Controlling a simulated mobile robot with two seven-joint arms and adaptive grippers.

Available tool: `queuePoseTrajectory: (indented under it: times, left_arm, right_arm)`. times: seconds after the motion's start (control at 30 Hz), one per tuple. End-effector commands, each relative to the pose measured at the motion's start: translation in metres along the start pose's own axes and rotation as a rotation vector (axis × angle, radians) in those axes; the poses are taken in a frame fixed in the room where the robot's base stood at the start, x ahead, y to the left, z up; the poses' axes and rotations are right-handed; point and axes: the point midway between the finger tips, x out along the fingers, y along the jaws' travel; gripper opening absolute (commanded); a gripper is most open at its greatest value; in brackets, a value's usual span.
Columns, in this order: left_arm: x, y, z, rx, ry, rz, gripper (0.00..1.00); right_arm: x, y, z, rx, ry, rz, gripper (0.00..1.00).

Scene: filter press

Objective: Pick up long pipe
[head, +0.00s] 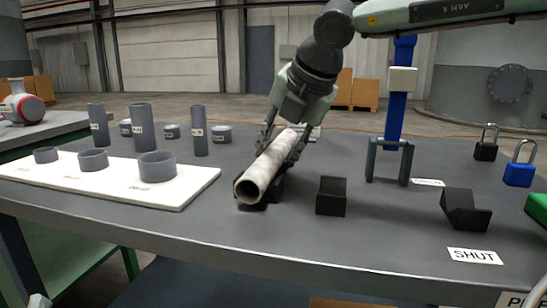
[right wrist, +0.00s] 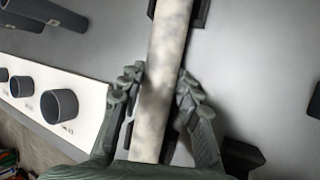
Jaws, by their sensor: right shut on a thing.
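The long pipe (head: 263,169) is a pale, mottled hollow tube lying along the table, its open end facing me in the head view. It rests at or just above a black support (head: 252,203); I cannot tell if they touch. My right gripper (head: 283,147) comes down from above and is shut on the pipe, with one finger on each side. In the right wrist view the pipe (right wrist: 166,60) runs between the fingers of the right gripper (right wrist: 158,95). My left gripper is not in view.
A white board (head: 120,190) with several grey rings is at the left. Grey cylinders (head: 143,127) stand behind it. Black blocks (head: 331,196) and (head: 465,209) lie to the right of the pipe. A blue lever (head: 398,110) stands behind, with padlocks (head: 519,173) at the far right.

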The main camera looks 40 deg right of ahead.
Motion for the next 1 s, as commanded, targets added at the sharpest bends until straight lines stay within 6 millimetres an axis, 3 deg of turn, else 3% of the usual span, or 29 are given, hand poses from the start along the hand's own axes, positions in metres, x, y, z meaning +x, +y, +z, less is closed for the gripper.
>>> queuePoseTrajectory:
  times: [0.37, 0.6, 1.0]
  left_arm:
    - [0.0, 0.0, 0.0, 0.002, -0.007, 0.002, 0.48]
    - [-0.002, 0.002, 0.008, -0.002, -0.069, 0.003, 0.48]
    - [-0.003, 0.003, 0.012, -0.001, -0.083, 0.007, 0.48]
  right_arm:
    - [-0.007, 0.004, 0.004, 0.0, -0.003, 0.002, 0.0]
    - [-0.037, 0.02, 0.017, 0.002, -0.005, 0.003, 0.0]
    - [-0.101, 0.064, -0.049, -0.003, -0.006, 0.0, 0.0]
